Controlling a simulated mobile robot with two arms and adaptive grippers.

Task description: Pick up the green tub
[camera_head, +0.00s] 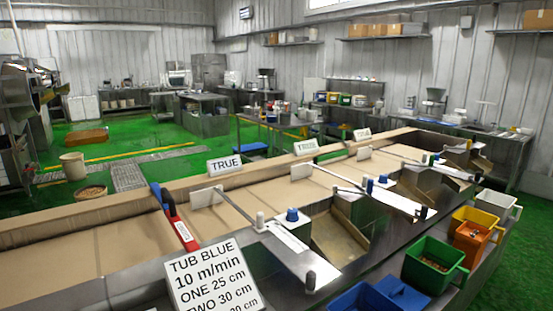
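The green tub (415,272) stands at the lower right, at the near side of the conveyor line. It is upright, with small brown pieces inside and a handle-like loop on its right side. A blue tub (365,299) is to its lower left, partly cut off by the bottom edge. An orange tub (468,249) is just behind it to the right. Neither of my grippers shows in this view.
A yellow tub (474,217) and a white tub (498,203) stand farther along the row. The conveyor (130,238) has diverter arms, metal chutes (338,240) and a sign reading TUB BLUE (213,282). Green floor (525,250) is clear at right.

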